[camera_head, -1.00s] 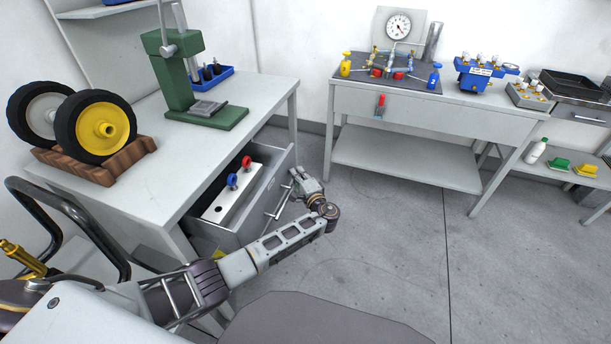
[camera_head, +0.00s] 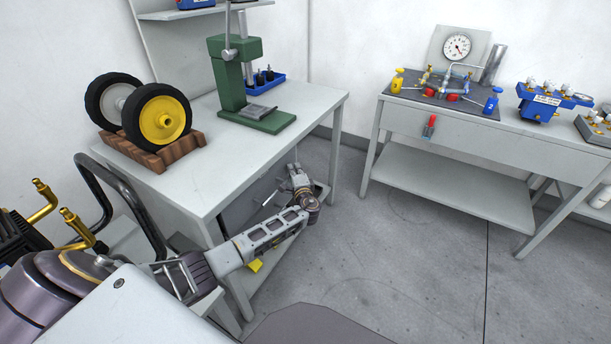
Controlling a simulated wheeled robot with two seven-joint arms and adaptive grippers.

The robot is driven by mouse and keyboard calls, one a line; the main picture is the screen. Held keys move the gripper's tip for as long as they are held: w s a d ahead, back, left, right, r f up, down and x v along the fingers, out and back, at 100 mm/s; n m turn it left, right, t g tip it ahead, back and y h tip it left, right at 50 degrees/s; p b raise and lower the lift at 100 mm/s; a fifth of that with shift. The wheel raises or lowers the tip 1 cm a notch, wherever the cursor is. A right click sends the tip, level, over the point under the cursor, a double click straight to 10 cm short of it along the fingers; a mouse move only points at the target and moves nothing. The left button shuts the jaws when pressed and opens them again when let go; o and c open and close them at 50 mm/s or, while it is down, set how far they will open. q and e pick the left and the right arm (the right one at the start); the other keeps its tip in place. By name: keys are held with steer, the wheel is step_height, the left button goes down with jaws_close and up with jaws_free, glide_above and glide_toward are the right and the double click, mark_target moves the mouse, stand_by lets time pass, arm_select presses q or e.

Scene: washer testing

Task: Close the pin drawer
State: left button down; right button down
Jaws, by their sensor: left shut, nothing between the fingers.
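The pin drawer is under the top of the left workbench (camera_head: 260,165). Its grey front (camera_head: 240,211) sits back beneath the tabletop edge, and its inside and pins are out of sight. Whether it is fully flush I cannot tell, because my arm covers part of it. My left gripper (camera_head: 296,170) is shut and empty, close to the drawer front near its handle. Contact with the drawer cannot be made out. My right gripper is not in view.
On the left bench stand a green press (camera_head: 238,85), a blue tray (camera_head: 268,85) and wheels on a wooden block (camera_head: 175,153). A second bench (camera_head: 450,125) with a gauge stands at the right. The floor between is clear.

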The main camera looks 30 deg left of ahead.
arm_select(q)
steer(key=a, duration=0.3)
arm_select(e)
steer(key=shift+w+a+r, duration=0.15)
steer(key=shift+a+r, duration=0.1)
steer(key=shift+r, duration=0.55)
arm_select(q)
steer(key=shift+r, duration=0.1)
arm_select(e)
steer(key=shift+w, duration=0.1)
arm_select(q)
steer(key=v, duration=1.2)
steer(key=shift+d, duration=0.3)
steer(key=shift+w, duration=0.1)
